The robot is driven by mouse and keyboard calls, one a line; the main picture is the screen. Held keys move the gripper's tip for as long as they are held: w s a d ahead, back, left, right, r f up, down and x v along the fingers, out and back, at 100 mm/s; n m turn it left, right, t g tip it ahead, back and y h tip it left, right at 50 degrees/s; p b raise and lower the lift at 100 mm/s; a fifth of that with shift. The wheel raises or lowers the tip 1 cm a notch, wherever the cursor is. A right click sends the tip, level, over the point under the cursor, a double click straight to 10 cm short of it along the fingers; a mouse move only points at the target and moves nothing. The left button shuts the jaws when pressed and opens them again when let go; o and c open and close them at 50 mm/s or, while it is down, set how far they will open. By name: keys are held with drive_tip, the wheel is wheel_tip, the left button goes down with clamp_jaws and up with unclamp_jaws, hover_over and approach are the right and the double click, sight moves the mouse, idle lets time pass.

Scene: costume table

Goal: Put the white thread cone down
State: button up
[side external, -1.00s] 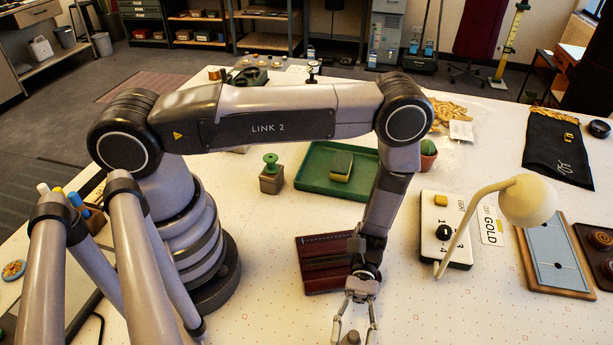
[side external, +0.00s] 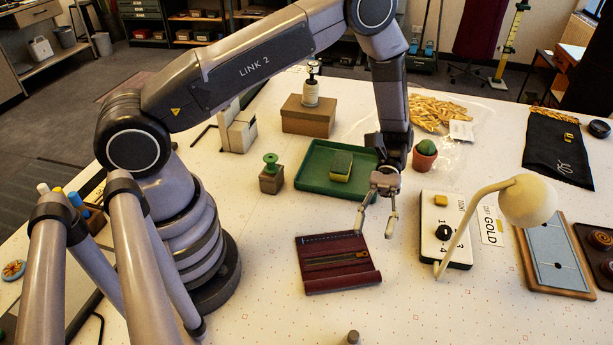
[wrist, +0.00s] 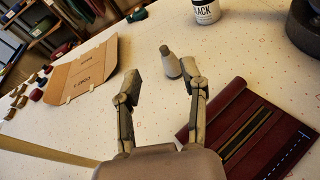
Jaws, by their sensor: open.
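The white thread cone (wrist: 170,63) stands on the table in the wrist view, pale with a grey top, beyond my fingertips and apart from them. In the side external view only its grey top (side external: 353,337) shows at the bottom edge; the rest is cut off. My gripper (side external: 376,227) is open and empty, above the far right part of the dark red zip case. In the wrist view my gripper (wrist: 161,78) has its fingers spread wide, with nothing between them.
The dark red case (side external: 338,264) lies flat behind the cone. A green tray (side external: 305,178) with a sponge (side external: 341,165), a cactus pot (side external: 424,158) and a lamp (side external: 527,200) stand around. The wrist view shows a flattened cardboard box (wrist: 82,70) and a black-labelled tub (wrist: 206,11).

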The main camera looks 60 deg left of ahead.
drive_tip(key=s+a+r+m+t+y, duration=0.2)
drive_tip(key=a+r+t+y, duration=0.15)
drive_tip(key=r, duration=0.55)
drive_tip(key=s+a+r+m+t+y, duration=0.15)
drive_tip(key=a+r+t, duration=0.3)
drive_tip(key=r, duration=0.45)
drive_tip(key=s+a+r+m+t+y, duration=0.2)
drive_tip(key=s+a+r+t+y, duration=0.2)
drive_tip(key=s+a+r+t, duration=0.5)
drive_tip(key=shift+s+a+m+y, duration=0.3)
drive_tip(key=shift+s+a+m, duration=0.1)
drive_tip(key=shift+s, duration=0.7)
